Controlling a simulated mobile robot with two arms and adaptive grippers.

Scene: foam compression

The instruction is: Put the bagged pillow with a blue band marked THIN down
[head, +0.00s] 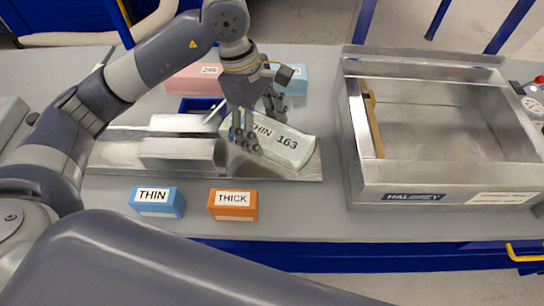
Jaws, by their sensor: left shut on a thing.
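The bagged pillow (295,150) is a pale, flat pack lettered THIN 163, and its blue band cannot be made out. My left gripper (246,143) comes down from above and is shut on the pillow's left part, hiding some of its lettering. The pillow is over the right end of a flat metal plate (230,171). I cannot tell whether it touches the plate. My right gripper is not in view.
A blue THIN block (157,201) and an orange THICK block (233,205) stand at the table's front. A pink block (192,80) and a light blue one (295,80) are at the back. A large metal chamber (437,177) stands at right, with a yellow bar (373,124) inside.

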